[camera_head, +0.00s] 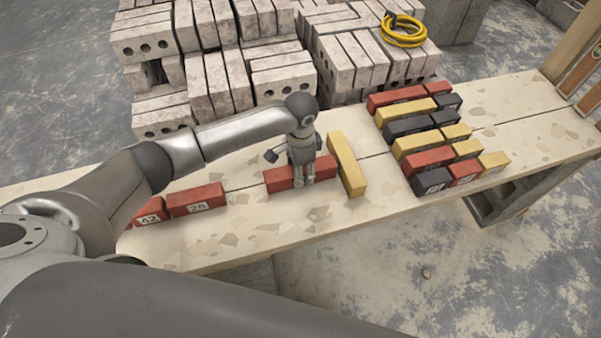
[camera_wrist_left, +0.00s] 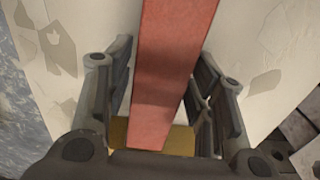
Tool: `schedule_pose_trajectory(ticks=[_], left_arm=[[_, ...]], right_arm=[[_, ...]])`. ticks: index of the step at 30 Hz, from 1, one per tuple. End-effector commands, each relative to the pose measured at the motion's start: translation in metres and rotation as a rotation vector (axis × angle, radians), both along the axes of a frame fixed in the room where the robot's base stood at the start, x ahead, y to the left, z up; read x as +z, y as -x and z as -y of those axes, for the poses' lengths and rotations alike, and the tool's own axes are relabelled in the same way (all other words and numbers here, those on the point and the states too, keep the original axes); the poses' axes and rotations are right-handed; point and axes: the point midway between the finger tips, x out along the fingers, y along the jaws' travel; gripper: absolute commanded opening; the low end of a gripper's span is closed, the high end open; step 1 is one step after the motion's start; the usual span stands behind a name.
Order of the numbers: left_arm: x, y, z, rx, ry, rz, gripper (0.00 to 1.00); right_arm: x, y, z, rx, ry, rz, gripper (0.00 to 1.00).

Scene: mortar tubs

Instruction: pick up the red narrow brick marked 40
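A red narrow brick (camera_head: 278,181) lies on the near part of the table, beside a yellow brick. My left gripper (camera_head: 304,178) reaches down over its middle. In the left wrist view the red brick (camera_wrist_left: 172,60) runs between the two fingers (camera_wrist_left: 160,95), with small gaps at its sides. The fingers look open, straddling it. I cannot read a number on this brick. Two other red bricks stand to the left, one marked 42 (camera_head: 150,213) and one that seems to read 26 (camera_head: 196,200). My right gripper is not in view.
The yellow brick (camera_head: 347,165) stands close to the red brick's right end. Rows of red, yellow and black bricks (camera_head: 430,130) fill the table's right part. Stacked grey blocks (camera_head: 215,80) with a yellow hose (camera_head: 403,32) stand behind. The table front (camera_head: 250,235) is bare.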

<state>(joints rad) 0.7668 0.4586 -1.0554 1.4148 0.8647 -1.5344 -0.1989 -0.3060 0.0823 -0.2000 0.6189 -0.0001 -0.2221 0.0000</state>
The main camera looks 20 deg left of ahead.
Motion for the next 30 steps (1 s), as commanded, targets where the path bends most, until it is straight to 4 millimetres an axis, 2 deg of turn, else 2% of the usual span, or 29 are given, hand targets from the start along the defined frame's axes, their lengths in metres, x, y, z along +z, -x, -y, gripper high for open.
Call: schedule_pose_trajectory(ticks=[2,10,23,30], left_arm=[[0.000,0.000,0.000,0.000,0.000,0.000,0.35],[0.000,0.000,0.000,0.000,0.000,0.000,0.00],[0.004,-0.001,0.000,0.001,0.001,0.003,0.00],[0.022,-0.002,0.000,0.001,0.003,0.006,0.00]], right_arm=[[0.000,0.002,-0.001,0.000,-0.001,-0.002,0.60],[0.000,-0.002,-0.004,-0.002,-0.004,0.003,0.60],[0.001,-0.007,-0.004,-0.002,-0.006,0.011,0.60],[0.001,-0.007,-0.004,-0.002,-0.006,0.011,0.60]])
